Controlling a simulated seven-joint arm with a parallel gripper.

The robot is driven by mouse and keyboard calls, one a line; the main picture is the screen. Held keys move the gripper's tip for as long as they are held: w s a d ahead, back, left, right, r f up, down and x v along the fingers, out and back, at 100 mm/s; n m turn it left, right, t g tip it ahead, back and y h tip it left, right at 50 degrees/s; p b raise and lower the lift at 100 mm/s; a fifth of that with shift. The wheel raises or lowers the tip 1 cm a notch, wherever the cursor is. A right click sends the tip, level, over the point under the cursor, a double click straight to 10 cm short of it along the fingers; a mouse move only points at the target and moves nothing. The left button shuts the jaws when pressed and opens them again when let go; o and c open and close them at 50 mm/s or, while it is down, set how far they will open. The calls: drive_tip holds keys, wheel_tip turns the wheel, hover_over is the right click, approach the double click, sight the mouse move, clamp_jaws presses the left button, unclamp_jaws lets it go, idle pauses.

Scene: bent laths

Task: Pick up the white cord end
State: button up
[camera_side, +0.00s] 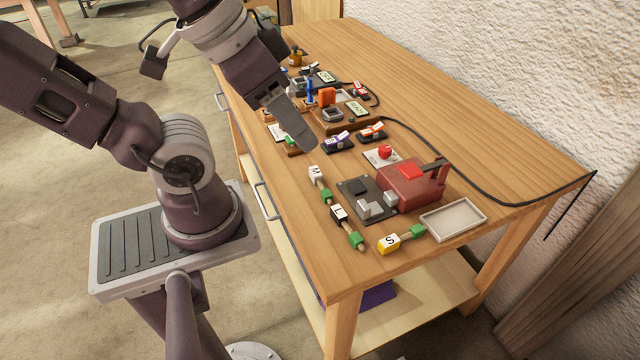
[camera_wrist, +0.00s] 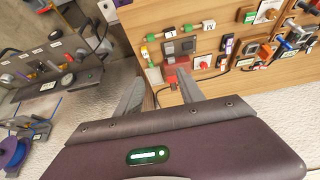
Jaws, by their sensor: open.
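The piece with a white end block (camera_side: 315,172) marked with a letter lies near the front edge of the table, with a green block (camera_side: 326,194) at its other end. The white end block also shows at the top of the wrist view (camera_wrist: 208,24). My gripper (camera_side: 311,146) hangs above the table, just behind the white block in the side view. In the wrist view my gripper (camera_wrist: 159,75) has its two fingers apart with nothing held between them. I cannot tell its exact height above the table.
Similar pieces with a black block (camera_side: 339,213) and a yellow block (camera_side: 388,243) lie nearby. A red machine (camera_side: 410,184), a white tray (camera_side: 453,219) and several small devices crowd the table. A black cable (camera_side: 440,150) runs behind them. The back right tabletop is clear.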

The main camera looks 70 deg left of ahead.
drive_tip(key=w+a+f+m+g+y, duration=0.2)
drive_tip(key=w+a+f+m, duration=0.1)
drive_tip(key=w+a+m, duration=0.15)
drive_tip(key=m+g+h, duration=0.2)
drive_tip(key=m+g, duration=0.2)
drive_tip(key=m, duration=1)
hover_over(318, 176)
drive_tip(key=f, duration=1.6)
drive_tip(key=shift+w+f, duration=0.2)
drive_tip(key=shift+f, duration=0.1)
wheel_tip(318, 176, down, 7)
drive_tip(key=shift+s, duration=0.15)
clamp_jaws()
